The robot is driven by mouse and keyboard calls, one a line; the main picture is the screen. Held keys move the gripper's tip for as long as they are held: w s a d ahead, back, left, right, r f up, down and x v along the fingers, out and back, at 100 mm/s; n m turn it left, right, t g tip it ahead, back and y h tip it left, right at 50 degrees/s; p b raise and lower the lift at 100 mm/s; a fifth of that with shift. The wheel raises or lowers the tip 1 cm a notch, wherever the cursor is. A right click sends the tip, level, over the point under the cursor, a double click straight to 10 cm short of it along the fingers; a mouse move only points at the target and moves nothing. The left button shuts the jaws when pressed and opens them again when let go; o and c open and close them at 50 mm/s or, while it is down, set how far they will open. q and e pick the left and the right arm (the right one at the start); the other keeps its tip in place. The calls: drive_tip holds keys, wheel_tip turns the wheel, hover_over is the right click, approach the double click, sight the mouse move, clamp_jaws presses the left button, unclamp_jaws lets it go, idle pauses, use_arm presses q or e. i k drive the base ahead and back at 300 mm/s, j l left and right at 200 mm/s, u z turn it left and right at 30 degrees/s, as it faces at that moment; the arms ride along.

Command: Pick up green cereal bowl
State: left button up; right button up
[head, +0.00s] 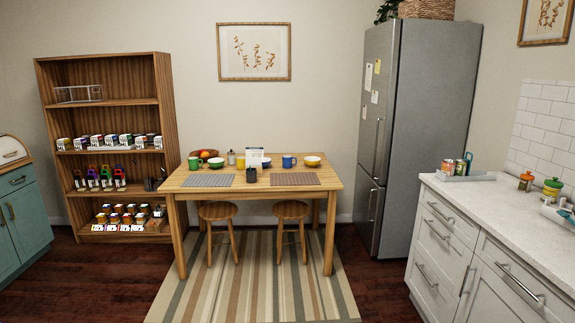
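A small green bowl (216,163) sits upright on the wooden table (258,181), left of the middle, between a green mug (194,163) and a yellow mug (241,162). It is small in the head view, and its inside looks lighter. A yellow bowl (312,161) is at the right of the same table. Neither of my grippers is in view.
Two placemats (207,180) and a dark cup (252,175) lie nearer the front. Two stools (290,208) stand under the table on a striped rug (258,285). A stocked shelf (160,100) is left, a fridge (425,130) and counter (500,205) right. Floor in front is open.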

sight(216, 164)
drive_tip(key=i+l, duration=0.1)
drive_tip(key=i, duration=0.35)
drive_tip(key=i+u, duration=0.1)
drive_tip(key=i, duration=0.65)
drive_tip(key=i+u, duration=0.1)
drive_tip(key=i, duration=0.6)
drive_tip(key=i+l, duration=0.2)
drive_tip(key=i, duration=0.55)
drive_tip(key=j+u, duration=0.05)
